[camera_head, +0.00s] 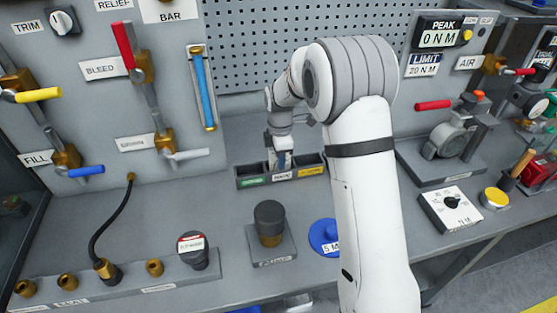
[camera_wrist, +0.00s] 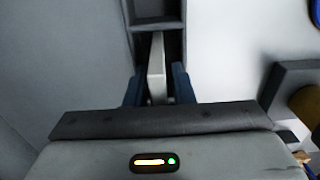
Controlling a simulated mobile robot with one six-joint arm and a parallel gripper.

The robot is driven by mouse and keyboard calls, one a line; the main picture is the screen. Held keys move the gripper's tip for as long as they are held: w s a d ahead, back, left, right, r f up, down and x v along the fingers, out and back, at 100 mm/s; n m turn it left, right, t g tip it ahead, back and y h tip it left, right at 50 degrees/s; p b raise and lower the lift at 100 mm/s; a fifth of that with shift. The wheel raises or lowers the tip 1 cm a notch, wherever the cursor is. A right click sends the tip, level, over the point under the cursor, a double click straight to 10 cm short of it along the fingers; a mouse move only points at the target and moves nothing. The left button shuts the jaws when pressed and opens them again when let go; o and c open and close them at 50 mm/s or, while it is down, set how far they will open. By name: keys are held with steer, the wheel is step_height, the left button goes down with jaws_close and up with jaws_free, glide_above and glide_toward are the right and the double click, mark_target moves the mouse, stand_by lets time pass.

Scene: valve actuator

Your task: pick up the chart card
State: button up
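The chart card appears to be the thin white upright piece (camera_wrist: 156,68) in the wrist view, seen nearly edge-on. It stands in a dark tray (camera_head: 240,183) with several compartments, at the middle one with a white label. My gripper (camera_wrist: 160,72) points down over the tray, one dark blue finger on each side of the card. Narrow gaps show between the fingers and the card, so the gripper looks open around it. In the head view my gripper (camera_head: 280,158) sits at the tray's middle compartment and hides most of the card. The card's lower end is hidden.
A panel with valves and coloured handles (camera_head: 125,45) stands behind and left. A dark-capped cylinder on a block (camera_head: 270,222) and a blue disc (camera_head: 322,236) lie in front of the tray. A clamp-like device (camera_head: 450,140) is at right. Bare bench shows left of the tray.

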steer(key=shift+c, duration=0.3)
jaws_close()
